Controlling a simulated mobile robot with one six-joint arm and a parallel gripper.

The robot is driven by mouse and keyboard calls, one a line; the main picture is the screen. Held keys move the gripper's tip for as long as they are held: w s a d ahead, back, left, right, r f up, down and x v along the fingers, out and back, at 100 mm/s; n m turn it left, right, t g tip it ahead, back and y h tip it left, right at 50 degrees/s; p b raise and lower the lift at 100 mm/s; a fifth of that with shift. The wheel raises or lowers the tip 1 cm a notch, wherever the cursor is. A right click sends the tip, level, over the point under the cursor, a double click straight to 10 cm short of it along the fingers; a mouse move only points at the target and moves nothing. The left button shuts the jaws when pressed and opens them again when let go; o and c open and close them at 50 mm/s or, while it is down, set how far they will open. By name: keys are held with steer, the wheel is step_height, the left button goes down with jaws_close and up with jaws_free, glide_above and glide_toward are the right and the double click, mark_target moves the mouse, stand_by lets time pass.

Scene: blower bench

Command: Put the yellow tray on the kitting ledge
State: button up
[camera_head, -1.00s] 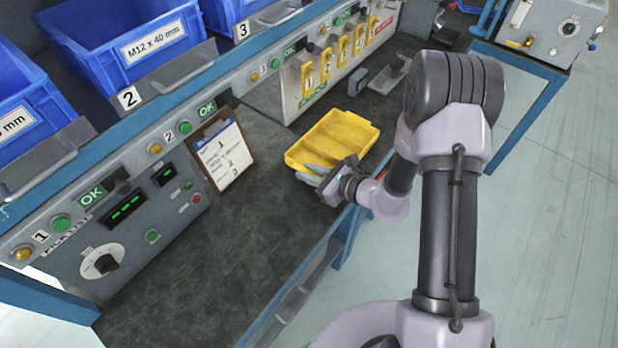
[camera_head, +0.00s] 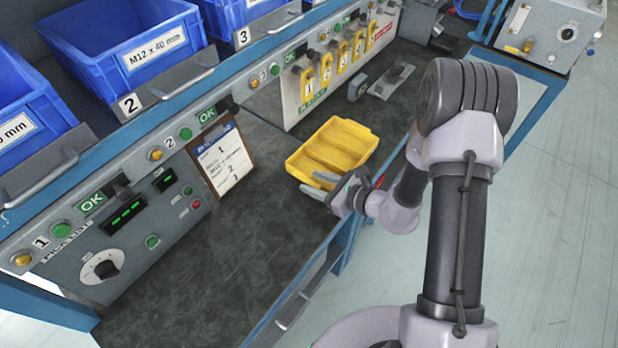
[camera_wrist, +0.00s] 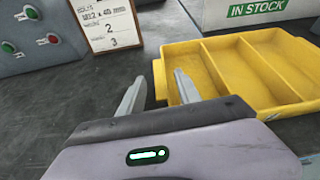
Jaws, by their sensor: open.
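The yellow tray (camera_head: 338,146) lies flat on the dark bench top. It has several compartments and looks empty. I cannot tell whether the right finger touches the tray. I cannot make out which surface is the kitting ledge.
A clipboard (camera_head: 222,160) leans against the grey control panel (camera_head: 130,222) at the left. Blue bins (camera_head: 130,45) stand on the shelf above. A panel with yellow numbered units (camera_head: 326,66) stands behind the tray. The bench front left of my gripper is clear.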

steer(key=p+v, duration=0.2)
steer(key=v, duration=0.7)
steer(key=shift+r+p, duration=0.1)
steer(key=shift+p, duration=0.25)
steer(key=s+a+r+n+g+h, duration=0.1)
steer(key=s+a+r+n+g, duration=0.25)
steer(key=s+r+n, duration=0.45)
steer(key=s+a+r+n+g, duration=0.35)
steer(key=r+n, duration=0.25)
steer(key=r, duration=0.4)
steer(key=s+d+r+n+t+h, duration=0.4)
steer(key=s+d+r+n+h, duration=0.2)
steer(key=s+d+r+h, duration=0.1)
steer(key=shift+s+d+r+n, duration=0.15)
steer(key=shift+d+r+n, duration=0.25)
steer(key=shift+d+r, duration=0.45)
steer(key=shift+a+r, duration=0.15)
steer(key=shift+a, duration=0.05)
